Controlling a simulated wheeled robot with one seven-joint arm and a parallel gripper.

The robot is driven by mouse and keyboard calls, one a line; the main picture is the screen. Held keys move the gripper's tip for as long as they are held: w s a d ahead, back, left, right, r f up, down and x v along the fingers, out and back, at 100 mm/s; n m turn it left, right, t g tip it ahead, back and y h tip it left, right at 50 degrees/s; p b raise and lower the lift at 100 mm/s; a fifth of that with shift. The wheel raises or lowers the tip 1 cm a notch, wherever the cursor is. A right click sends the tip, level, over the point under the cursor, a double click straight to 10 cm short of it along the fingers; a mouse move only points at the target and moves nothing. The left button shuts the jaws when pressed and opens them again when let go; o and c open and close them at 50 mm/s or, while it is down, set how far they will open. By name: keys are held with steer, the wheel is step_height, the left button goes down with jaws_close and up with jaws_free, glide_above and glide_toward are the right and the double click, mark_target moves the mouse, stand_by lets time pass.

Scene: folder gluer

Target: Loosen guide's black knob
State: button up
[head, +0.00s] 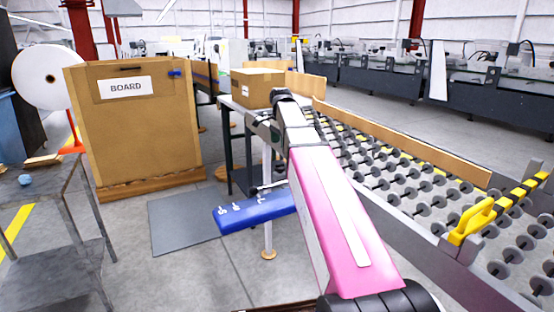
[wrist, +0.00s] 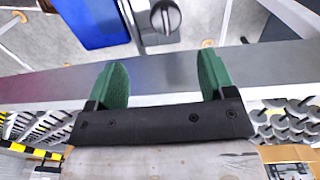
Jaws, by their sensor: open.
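In the wrist view a round dark knob (wrist: 165,15) with a lighter bar across its face sits on a grey metal bracket (wrist: 142,28) at the top edge. My gripper (wrist: 160,62) is open, with its two green fingers apart and nothing between them. The fingers lie over a long grey metal rail (wrist: 45,88), and the knob is beyond their tips, roughly in line with the gap. No contact with the knob shows. In the head view my pink arm reaches to the conveyor's near side rail, and the knob cannot be made out there.
A conveyor with several dark rollers (head: 423,210) lies right of my arm, with a yellow handle (head: 474,221) on its crossbar. A blue item (head: 240,214) is low beside a table leg. A large cardboard box (head: 135,140) and a metal table (head: 40,187) stand left.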

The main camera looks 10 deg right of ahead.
mark_target(280, 168)
steer(key=f, duration=0.7)
steer(key=w+f, duration=0.1)
steer(key=f, duration=0.2)
steer(key=shift+f, duration=0.4)
steer(key=c, duration=0.9)
